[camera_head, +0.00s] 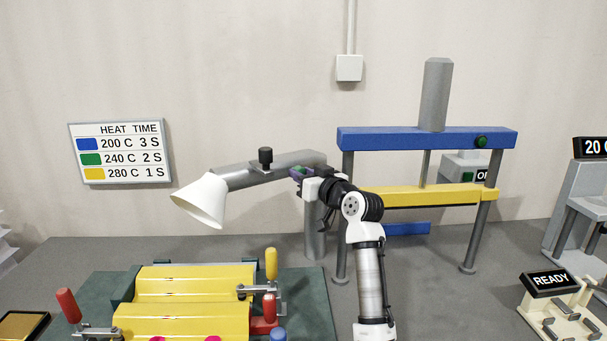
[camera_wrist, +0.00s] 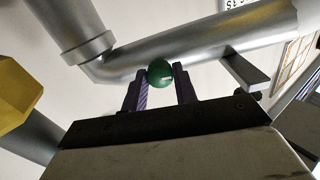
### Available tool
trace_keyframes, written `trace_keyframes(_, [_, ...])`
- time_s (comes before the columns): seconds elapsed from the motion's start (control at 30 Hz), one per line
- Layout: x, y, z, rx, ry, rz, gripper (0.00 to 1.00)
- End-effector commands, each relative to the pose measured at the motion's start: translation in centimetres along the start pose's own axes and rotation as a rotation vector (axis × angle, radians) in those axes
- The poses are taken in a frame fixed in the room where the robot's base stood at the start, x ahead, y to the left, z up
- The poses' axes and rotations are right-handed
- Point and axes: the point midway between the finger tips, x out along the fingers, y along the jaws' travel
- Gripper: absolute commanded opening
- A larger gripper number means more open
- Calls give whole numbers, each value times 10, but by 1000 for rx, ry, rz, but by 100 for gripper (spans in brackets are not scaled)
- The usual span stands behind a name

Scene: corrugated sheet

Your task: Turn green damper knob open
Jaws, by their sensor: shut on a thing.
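The green damper knob (camera_wrist: 160,73) shows as a small round green ball between the two fingers in the wrist view. My gripper (camera_wrist: 161,88) is shut on it, one finger at each side. The duct pipe runs behind the knob in the wrist view (camera_wrist: 200,48). The angle of the knob cannot be told. A white cone hood (camera_head: 203,201) hangs at the pipe's left end.
A black knob (camera_head: 265,156) stands on the pipe, left of my gripper. A press with a blue beam (camera_head: 410,138) and yellow beam (camera_head: 420,196) stands to the right. Yellow corrugated sheet (camera_head: 190,290) lies in a clamped fixture below. A READY sign (camera_head: 550,283) is at the right.

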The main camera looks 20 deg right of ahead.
Motion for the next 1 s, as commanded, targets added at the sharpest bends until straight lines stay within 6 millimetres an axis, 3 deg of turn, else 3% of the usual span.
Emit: trace_keyframes(1.0, [1,-1,-3,924,-2,-1,6])
